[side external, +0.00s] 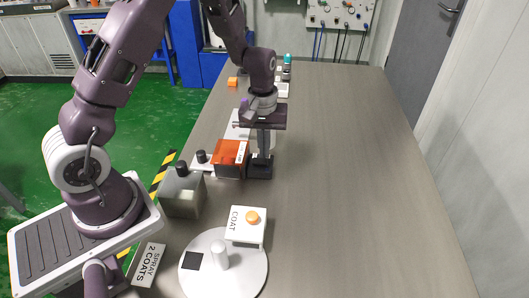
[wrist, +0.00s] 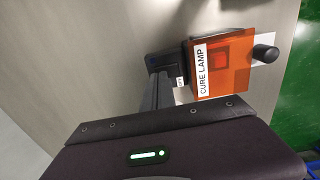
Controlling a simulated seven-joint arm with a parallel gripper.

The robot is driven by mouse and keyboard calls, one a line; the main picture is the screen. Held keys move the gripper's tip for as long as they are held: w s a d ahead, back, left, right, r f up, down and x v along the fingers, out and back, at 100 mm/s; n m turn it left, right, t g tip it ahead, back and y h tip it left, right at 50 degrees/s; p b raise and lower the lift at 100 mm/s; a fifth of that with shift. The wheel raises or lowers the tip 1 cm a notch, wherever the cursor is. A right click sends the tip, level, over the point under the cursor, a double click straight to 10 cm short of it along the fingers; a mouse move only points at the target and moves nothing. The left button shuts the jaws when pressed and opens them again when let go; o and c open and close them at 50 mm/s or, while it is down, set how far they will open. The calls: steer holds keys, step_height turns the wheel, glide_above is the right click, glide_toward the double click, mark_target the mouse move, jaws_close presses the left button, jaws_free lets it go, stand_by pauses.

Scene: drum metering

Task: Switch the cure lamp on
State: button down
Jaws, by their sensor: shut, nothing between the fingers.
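The cure lamp (side external: 231,158) is an orange, see-through box on the table, left of my gripper in the side view. In the wrist view the lamp (wrist: 222,66) carries a white "CURE LAMP" label, and a darker square shows through its orange side. A low dark block (side external: 260,169) stands beside the lamp; it also shows in the wrist view (wrist: 165,60). My gripper (side external: 263,152) points down, shut and empty, with its fingertips at the dark block. I cannot tell whether they touch it. The fingers partly hide the block, and its switch position is not readable.
A grey see-through box (side external: 181,196) and dark knobs stand nearer the camera. A white "COAT" box with an orange button (side external: 252,217) and a round white plate (side external: 232,275) with a white post are in front. The table's right side is clear.

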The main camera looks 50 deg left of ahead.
mark_target(259, 161)
steer(key=shift+f, duration=1)
steer(key=shift+f, duration=0.2)
steer(key=shift+s+a+r, duration=0.25)
steer(key=shift+s+a, duration=0.25)
step_height(259, 161, up, 14)
stand_by(0.4)
